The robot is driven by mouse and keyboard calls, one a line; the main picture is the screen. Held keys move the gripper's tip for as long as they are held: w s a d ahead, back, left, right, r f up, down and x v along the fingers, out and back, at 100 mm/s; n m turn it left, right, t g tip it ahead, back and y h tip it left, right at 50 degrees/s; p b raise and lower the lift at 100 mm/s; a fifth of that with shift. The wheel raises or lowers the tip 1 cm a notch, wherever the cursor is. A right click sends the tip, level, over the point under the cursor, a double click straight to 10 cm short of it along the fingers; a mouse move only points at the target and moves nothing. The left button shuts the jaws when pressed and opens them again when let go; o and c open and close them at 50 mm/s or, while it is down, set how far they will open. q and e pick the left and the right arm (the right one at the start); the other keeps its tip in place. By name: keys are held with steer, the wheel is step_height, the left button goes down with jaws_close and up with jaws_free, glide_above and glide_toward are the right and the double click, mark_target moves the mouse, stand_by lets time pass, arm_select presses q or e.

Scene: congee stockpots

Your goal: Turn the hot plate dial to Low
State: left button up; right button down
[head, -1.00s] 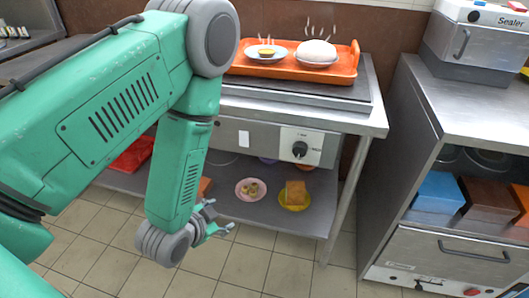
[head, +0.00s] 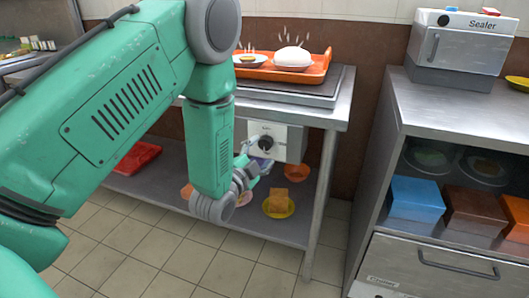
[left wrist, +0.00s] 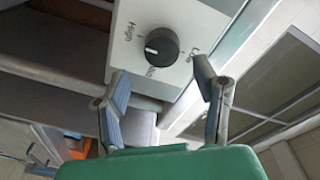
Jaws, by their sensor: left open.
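The hot plate (head: 318,98) sits on the steel counter, with its dial (head: 265,142) on a white panel at the front. In the left wrist view the black round dial (left wrist: 165,44) shows a pale mark on its left side. The word High is left of it, Low is to its right, and a partly readable label is below. My left gripper (head: 256,160) is open just in front of and below the dial. In the left wrist view its two fingers (left wrist: 162,82) stand apart, with the dial beyond the gap, seemingly untouched. My right gripper is not in view.
An orange tray (head: 318,72) with a steaming bun (head: 293,57) and a bowl stands on the hot plate. The shelf below holds a yellow plate with food (head: 279,207) and a red tray (head: 138,158). A steel cabinet with a sealer (head: 462,48) stands at the right.

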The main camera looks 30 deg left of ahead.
mark_target(264, 146)
arm_select(q)
steer(key=shift+w, duration=1.2)
steer(key=shift+w+a+f+b, duration=0.2)
steer(key=shift+w+a+b, duration=0.15)
steer(key=shift+a, duration=0.45)
steer(key=shift+a+f, duration=0.15)
steer(key=shift+a, duration=0.3)
steer(key=shift+d, duration=0.15)
steer(key=shift+w+d+r, duration=0.1)
steer(key=shift+d+r, duration=0.2)
steer(key=shift+d, duration=0.45)
steer(key=c, duration=1.1)
steer(key=shift+a+f, duration=0.1)
steer(key=shift+a, duration=0.25)
steer(key=shift+c, duration=0.2)
